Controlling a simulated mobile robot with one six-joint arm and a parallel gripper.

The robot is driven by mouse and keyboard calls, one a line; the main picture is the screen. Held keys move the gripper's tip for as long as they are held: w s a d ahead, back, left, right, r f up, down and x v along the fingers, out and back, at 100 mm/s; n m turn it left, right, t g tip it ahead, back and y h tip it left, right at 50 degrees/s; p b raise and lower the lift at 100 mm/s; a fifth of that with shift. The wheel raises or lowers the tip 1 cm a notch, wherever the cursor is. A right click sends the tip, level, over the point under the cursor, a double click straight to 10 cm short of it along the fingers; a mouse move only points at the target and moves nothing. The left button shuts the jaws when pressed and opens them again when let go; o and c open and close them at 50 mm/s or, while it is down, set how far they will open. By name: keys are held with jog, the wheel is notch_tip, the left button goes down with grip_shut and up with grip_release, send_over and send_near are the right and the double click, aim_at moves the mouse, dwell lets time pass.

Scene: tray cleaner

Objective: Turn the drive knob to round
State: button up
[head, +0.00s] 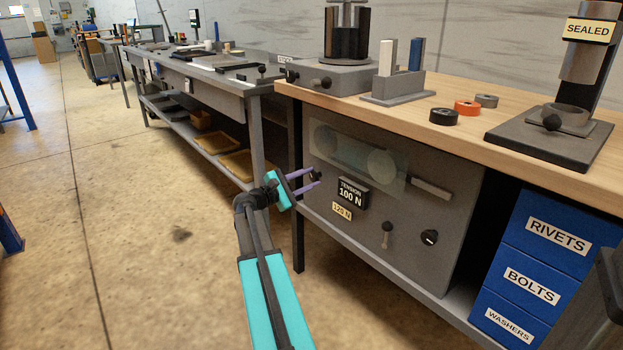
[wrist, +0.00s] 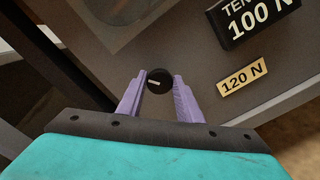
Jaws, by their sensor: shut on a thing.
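A small round black knob (wrist: 159,80) with a short white pointer line sits on the grey panel (head: 395,272). My gripper (wrist: 158,78) is shut on this knob, with one purple finger on each side of it. In the head view my gripper (head: 318,180) reaches the panel's left part, beside the "TENSION 100 N" display (head: 350,194). A second black knob (head: 429,237) with a white mark is at the panel's lower right, apart from my gripper. A lever (head: 386,234) stands between them. No label naming either knob is readable.
A "120 N" plate (head: 342,211) is below the display. A glass window (head: 355,158) with round parts behind it and a grey handle (head: 431,189) are on the upper panel. Blue bins (head: 545,250) stand at right. The floor at left is clear.

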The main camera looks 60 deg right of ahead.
jog(key=shift+s+a+f+m, duration=0.1)
jog(key=shift+s+f+m, duration=0.1)
jog(key=shift+s+m, duration=0.2)
jog(key=o, duration=1)
jog(key=shift+o, duration=0.2)
jog(key=shift+w+r, duration=0.1)
jog(key=shift+w, duration=0.1)
jog(key=shift+w+a+r, duration=0.1)
jog(key=shift+w+a, duration=0.1)
jog(key=shift+a, duration=0.15)
jog(key=p+v, duration=0.4)
jog(key=v, duration=0.9)
jog(key=shift+s, duration=0.1)
